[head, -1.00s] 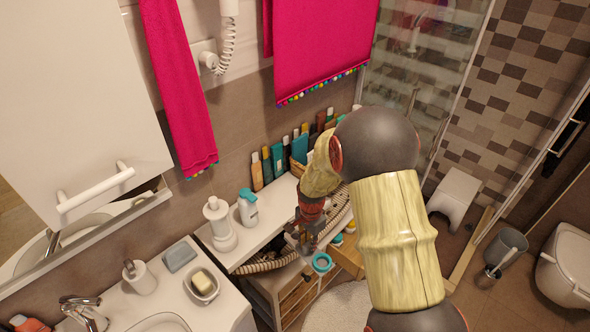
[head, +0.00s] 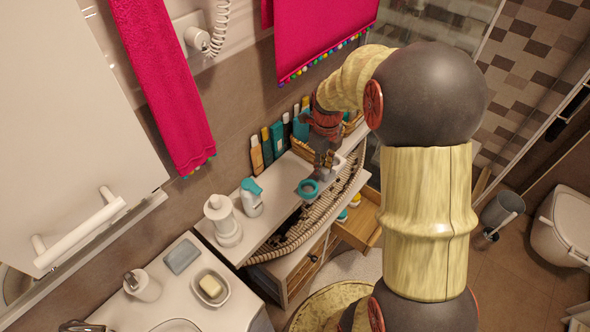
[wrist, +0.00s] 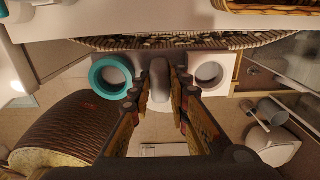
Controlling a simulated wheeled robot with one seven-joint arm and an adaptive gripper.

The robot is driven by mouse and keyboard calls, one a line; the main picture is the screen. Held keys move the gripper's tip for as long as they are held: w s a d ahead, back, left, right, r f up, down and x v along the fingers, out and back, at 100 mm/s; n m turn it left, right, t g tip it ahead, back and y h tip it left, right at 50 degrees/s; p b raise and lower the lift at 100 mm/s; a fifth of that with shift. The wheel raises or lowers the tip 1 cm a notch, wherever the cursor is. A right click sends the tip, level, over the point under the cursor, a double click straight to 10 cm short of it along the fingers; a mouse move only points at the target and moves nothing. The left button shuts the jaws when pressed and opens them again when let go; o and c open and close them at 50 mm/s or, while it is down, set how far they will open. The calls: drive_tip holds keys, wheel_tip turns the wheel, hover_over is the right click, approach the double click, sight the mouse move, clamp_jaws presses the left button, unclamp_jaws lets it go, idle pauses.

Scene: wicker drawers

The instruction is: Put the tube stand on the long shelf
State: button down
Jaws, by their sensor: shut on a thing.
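The tube stand (wrist: 160,80) is held in my gripper (wrist: 160,95). In the wrist view it has a teal ring (wrist: 111,76) on the left, a pale ring (wrist: 208,75) on the right and a grey post between the fingers. In the head view its teal ring (head: 308,189) shows near the long shelf's front edge. My gripper (head: 325,163) points down there, shut on the stand. The long white shelf (head: 283,201) runs along the wall; its front has a curved woven edge. I cannot tell whether the stand touches the shelf.
A white pump bottle (head: 222,222) and a teal-capped bottle (head: 250,198) stand on the shelf's near end. Several upright bottles (head: 267,147) line the wall, with a wicker basket (head: 305,150) farther along. An open drawer (head: 358,228) juts out below.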

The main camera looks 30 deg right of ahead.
drive_tip(key=w+a+f, duration=0.1)
drive_tip(key=w+f, duration=0.1)
drive_tip(key=w, duration=0.1)
drive_tip(key=w+a+f+b, duration=0.1)
drive_tip(key=w+a+f, duration=0.1)
drive_tip(key=f, duration=0.1)
drive_tip(key=w+a+f, duration=0.2)
drive_tip(key=w, duration=0.1)
drive_tip(key=shift+w+a+f+b, duration=0.1)
drive_tip(key=shift+w+f+b, duration=0.2)
drive_tip(key=shift+f+b, duration=0.05)
drive_tip(key=shift+w+a+f, duration=0.15)
drive_tip(key=shift+f, duration=0.15)
drive_tip(key=shift+w+f+b, duration=0.1)
drive_tip(key=shift+f+b, duration=0.2)
drive_tip(key=shift+f, duration=1.3)
drive_tip(key=c, duration=1.7)
unclamp_jaws()
drive_tip(key=shift+f, duration=0.15)
